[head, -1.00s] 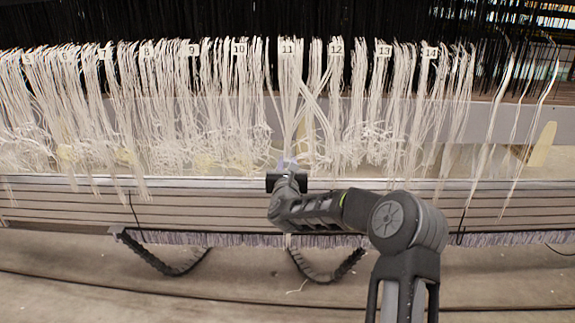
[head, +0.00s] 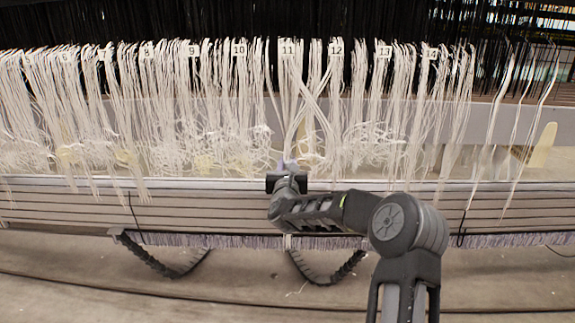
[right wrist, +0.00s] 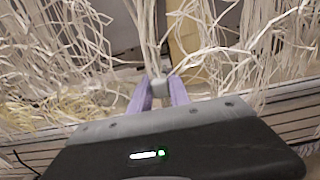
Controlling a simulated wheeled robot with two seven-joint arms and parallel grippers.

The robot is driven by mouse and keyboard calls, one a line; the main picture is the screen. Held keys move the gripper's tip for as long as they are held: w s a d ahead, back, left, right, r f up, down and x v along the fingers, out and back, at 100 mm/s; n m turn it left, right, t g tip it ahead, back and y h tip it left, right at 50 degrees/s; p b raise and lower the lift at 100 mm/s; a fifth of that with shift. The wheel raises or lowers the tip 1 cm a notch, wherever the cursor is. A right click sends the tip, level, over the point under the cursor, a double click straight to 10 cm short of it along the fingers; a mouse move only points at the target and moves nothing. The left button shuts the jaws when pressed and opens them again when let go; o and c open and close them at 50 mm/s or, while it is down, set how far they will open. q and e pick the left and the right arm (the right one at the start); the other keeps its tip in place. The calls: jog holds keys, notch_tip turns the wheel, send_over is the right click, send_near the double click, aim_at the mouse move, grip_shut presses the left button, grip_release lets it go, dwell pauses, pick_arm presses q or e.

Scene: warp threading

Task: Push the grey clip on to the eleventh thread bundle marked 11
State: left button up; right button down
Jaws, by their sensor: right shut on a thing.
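The eleventh thread bundle (head: 290,95) hangs below the tag 11 (head: 288,47) in the head view, its lower end reaching down to my right gripper (head: 286,164). In the right wrist view the purple fingers of my right gripper (right wrist: 160,88) are shut on the small grey clip (right wrist: 160,85). The clip sits between the fingertips at the lower end of a white thread bundle (right wrist: 150,40). I cannot tell whether the threads are inside the clip or just behind it. In the head view the clip is too small to make out. My left gripper is not in view.
Neighbouring bundles marked 10 (head: 239,95) and 12 (head: 335,95) hang close on both sides, with loose, tangled ends. A ribbed horizontal beam (head: 75,210) runs below the threads, behind my right arm.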

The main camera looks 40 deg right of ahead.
jog(key=c, duration=1.1)
grip_release()
jog(key=shift+c, duration=0.2)
jog(key=shift+o, duration=0.5)
jog(key=o, duration=0.3)
jog(key=shift+s, duration=0.15)
jog(key=b+v, duration=0.3)
jog(key=v, duration=0.5)
jog(key=shift+s+a, duration=0.25)
jog(key=shift+a, duration=0.05)
